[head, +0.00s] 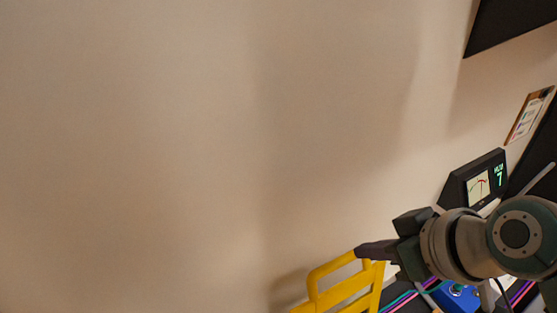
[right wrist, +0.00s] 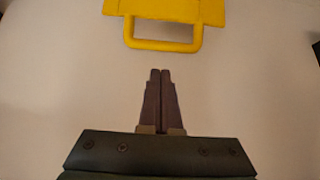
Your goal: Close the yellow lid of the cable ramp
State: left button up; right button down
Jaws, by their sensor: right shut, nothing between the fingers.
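The yellow lid (head: 345,289) stands raised at the bottom of the head view, its handle loop upward. Part of it is cut off by the frame edge. In the right wrist view the lid (right wrist: 180,8) shows at the top, with its handle bar beyond my fingertips. My right gripper (head: 362,252) overlaps the top of the handle in the head view. In the right wrist view the right gripper (right wrist: 160,72) is shut, its two fingers together with nothing between them, and a gap shows between the tips and the handle. My left gripper is not in view.
Coloured cables (head: 402,300) and a blue box (head: 457,295) lie below my right arm. A black meter with a green 7 (head: 478,182) stands behind it. A bare beige wall (head: 180,140) fills the left and middle.

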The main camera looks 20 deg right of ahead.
jog(key=b+x, duration=0.5)
jog(key=x, duration=0.4)
jog(key=shift+s, duration=0.1)
